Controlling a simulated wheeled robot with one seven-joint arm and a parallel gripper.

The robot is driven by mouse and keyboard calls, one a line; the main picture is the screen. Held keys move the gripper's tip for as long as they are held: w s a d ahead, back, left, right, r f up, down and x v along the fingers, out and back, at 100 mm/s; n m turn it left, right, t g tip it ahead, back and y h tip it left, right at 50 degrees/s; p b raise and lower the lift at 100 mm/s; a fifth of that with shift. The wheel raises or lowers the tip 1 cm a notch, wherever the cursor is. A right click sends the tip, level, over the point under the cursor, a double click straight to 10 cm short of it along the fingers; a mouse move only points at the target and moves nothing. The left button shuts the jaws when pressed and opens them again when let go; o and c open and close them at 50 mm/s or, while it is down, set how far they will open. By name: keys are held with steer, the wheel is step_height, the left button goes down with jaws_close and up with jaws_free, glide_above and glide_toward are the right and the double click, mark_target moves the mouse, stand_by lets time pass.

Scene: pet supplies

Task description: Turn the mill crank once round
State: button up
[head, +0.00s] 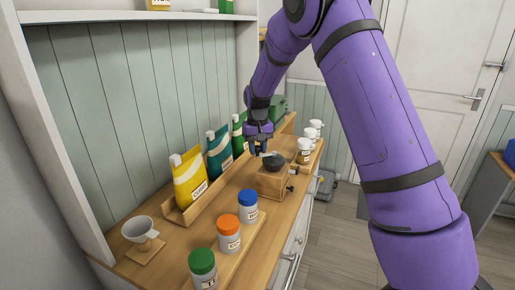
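The mill (270,183) is a small wooden box with a dark round bowl (274,163) on top, standing on the wooden counter. A small dark knob shows on its right side, and a small light-coloured piece shows at the bowl's far left edge; I cannot make out the crank clearly. My gripper (260,150) points down just behind and left of the bowl, close to that piece. Its fingers are small and partly dark, and whether they touch or hold anything cannot be told.
Yellow, teal and green bags (190,183) stand in a wooden rack left of the mill. Jars with green, orange and blue lids (229,236) stand in front. White cups (304,151) line the right edge. A white funnel (138,230) stands at front left.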

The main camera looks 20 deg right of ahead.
jaws_close()
steer(key=shift+w, duration=0.1)
steer(key=w+d+m, duration=0.4)
steer(key=w+m, duration=0.1)
steer(key=m, duration=0.8)
steer(key=shift+d+m, duration=0.25)
steer(key=shift+m, duration=0.15)
steer(key=shift+w, duration=0.1)
steer(key=o, duration=0.7)
jaws_free()
